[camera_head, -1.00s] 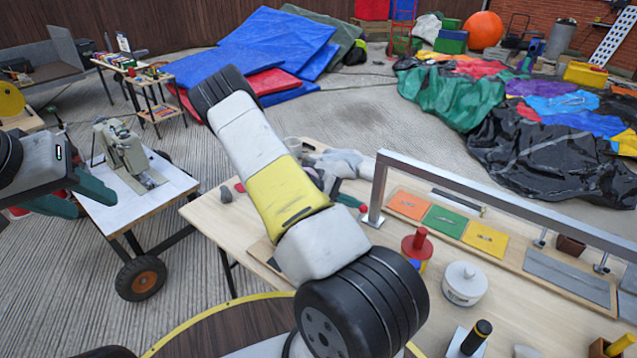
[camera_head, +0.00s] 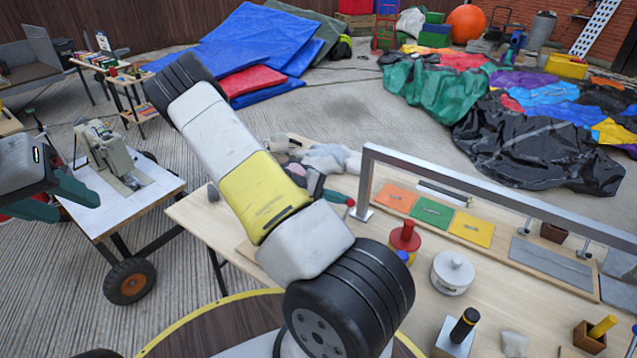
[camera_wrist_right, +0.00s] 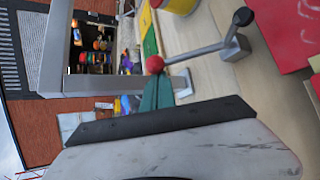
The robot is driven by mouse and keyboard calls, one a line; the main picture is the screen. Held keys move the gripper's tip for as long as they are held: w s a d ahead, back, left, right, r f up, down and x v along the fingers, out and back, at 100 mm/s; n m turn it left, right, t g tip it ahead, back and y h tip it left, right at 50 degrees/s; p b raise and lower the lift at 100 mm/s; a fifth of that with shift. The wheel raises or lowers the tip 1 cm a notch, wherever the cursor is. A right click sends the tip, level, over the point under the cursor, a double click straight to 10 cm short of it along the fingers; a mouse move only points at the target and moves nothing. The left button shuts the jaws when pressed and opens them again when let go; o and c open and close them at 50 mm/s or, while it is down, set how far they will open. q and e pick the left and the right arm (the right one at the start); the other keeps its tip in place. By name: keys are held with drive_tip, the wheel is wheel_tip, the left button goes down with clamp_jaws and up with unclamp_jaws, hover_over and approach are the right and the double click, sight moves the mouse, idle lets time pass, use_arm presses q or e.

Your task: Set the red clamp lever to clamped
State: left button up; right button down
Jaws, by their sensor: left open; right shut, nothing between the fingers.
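A red ball knob (camera_wrist_right: 155,65) shows in the right wrist view, just beyond my right gripper's fingertips (camera_wrist_right: 156,82). A grey metal rod (camera_wrist_right: 195,53) runs from near the knob to a short post with a black knob (camera_wrist_right: 243,16). The red ball also shows in the head view (camera_head: 350,202) at the tip of my green right fingers (camera_head: 334,196), beside the metal frame's foot. The fingers are shut and empty, at or very near the ball; I cannot tell whether they touch. My left gripper (camera_head: 72,205) is open and empty at the far left.
A metal frame (camera_head: 480,185) spans the workbench (camera_head: 210,225) above orange, green and yellow plates. My right arm hides part of the bench.

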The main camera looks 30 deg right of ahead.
drive_tip(key=s+a+r+m+h, duration=0.2)
drive_tip(key=a+m+h, duration=0.2)
drive_tip(key=a+h, duration=0.1)
drive_tip(key=shift+s+r+m+h, duration=0.2)
drive_tip(key=shift+s+m+h, duration=0.15)
drive_tip(key=shift+m+h, duration=0.05)
drive_tip(key=shift+s+a, duration=0.1)
drive_tip(key=shift+a, duration=0.05)
idle(0.6)
